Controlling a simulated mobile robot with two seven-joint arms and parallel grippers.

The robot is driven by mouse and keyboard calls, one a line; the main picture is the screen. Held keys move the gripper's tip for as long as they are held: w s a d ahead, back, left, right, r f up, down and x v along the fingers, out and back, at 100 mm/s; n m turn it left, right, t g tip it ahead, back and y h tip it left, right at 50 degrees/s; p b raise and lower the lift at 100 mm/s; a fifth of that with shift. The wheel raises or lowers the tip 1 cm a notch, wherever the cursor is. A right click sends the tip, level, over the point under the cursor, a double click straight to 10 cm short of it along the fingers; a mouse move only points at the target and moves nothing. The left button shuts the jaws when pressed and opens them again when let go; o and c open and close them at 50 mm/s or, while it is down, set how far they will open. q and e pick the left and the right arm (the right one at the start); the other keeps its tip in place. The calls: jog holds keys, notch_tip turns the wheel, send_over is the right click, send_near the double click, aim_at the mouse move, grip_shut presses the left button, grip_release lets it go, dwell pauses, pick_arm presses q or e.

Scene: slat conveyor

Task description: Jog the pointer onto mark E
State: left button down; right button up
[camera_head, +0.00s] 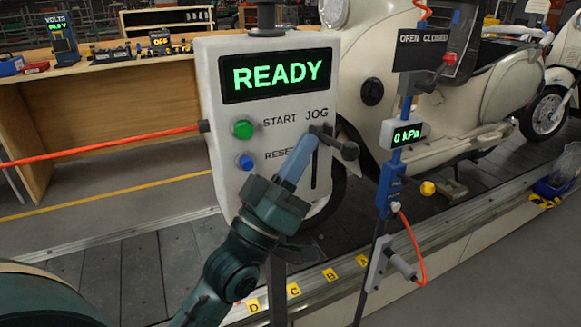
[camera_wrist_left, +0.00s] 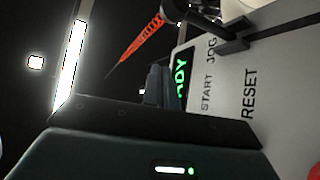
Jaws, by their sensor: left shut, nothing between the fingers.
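The white control box (camera_head: 215,110) shows a green READY display, with START, RESET and JOG labels. The dark jog lever (camera_head: 345,150) sticks out at the top of its vertical slot; a dark lever (camera_wrist_left: 232,42) by the JOG label also shows in the left wrist view. My left gripper (camera_head: 306,142) is shut and empty, its tips in front of the box beside the lever; I cannot tell whether they touch. Its fingers also show in the left wrist view (camera_wrist_left: 158,88). Yellow marks D (camera_head: 253,306), C (camera_head: 293,290), B and A run along the conveyor edge. I cannot make out mark E or the pointer.
A cream scooter (camera_head: 430,90) stands on the slat conveyor (camera_head: 110,280) behind the box. To the right is a blue post (camera_head: 391,165) with a gauge reading 0 kPa and an OPEN/CLOSED sign. A red cord (camera_head: 100,147) runs left from the box.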

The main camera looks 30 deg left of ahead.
aim_at(335, 142)
pick_arm(q)
jog(key=w+d, duration=0.3)
jog(key=shift+w+f, duration=0.3)
jog(key=shift+w, duration=0.05)
pick_arm(e)
jog(key=shift+w+r, duration=0.2)
jog(key=shift+r, duration=0.05)
jog(key=shift+r, duration=0.1)
